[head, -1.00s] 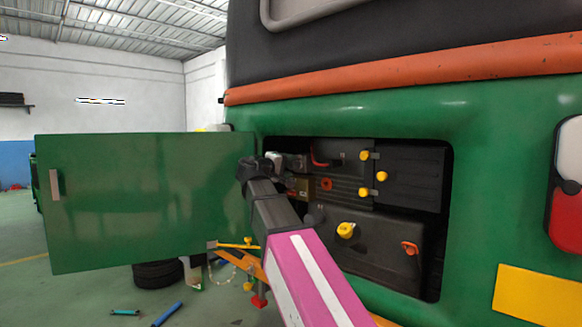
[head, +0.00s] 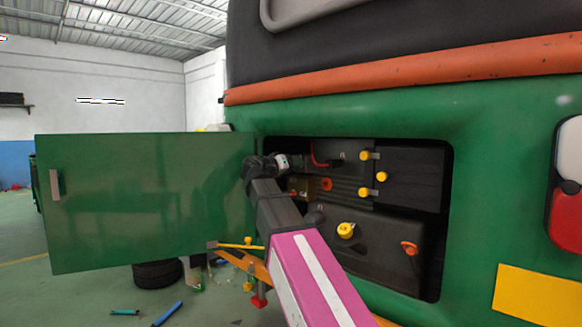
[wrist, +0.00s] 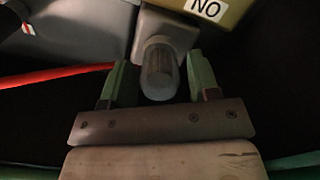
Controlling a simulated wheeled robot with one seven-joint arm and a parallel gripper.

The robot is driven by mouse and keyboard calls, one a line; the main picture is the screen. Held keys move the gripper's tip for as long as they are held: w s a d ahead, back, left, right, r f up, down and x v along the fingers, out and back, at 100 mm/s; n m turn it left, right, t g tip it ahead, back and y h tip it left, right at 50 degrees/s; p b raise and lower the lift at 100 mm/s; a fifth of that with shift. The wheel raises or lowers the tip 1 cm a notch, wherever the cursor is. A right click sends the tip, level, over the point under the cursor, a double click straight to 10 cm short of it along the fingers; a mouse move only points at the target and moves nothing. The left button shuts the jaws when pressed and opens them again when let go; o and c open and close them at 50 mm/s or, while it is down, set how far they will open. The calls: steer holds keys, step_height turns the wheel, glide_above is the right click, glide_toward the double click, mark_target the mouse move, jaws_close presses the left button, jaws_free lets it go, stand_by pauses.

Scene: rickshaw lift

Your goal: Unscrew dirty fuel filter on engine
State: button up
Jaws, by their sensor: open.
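In the wrist view, a grey, rounded, translucent-looking cylinder (wrist: 158,75), which looks like the fuel filter, hangs from a grey housing (wrist: 165,28). My gripper (wrist: 158,80) is open, with one green finger on each side of the cylinder and gaps visible beside it. Whether either finger touches it I cannot tell. In the head view, my gripper (head: 283,162) is at the left side of the open engine bay (head: 375,255), and my arm hides the filter there.
The green engine door (head: 145,205) stands open at the left. Yellow caps (head: 346,230) and an orange cap (head: 410,248) show in the bay. A red hose (wrist: 65,77) and a yellow box marked "NO" (wrist: 225,14) are close to my gripper. Tools (head: 167,313) lie on the floor.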

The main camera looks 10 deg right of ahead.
steer(key=m, duration=0.5)
steer(key=shift+m, duration=0.4)
steer(key=shift+c, duration=0.3)
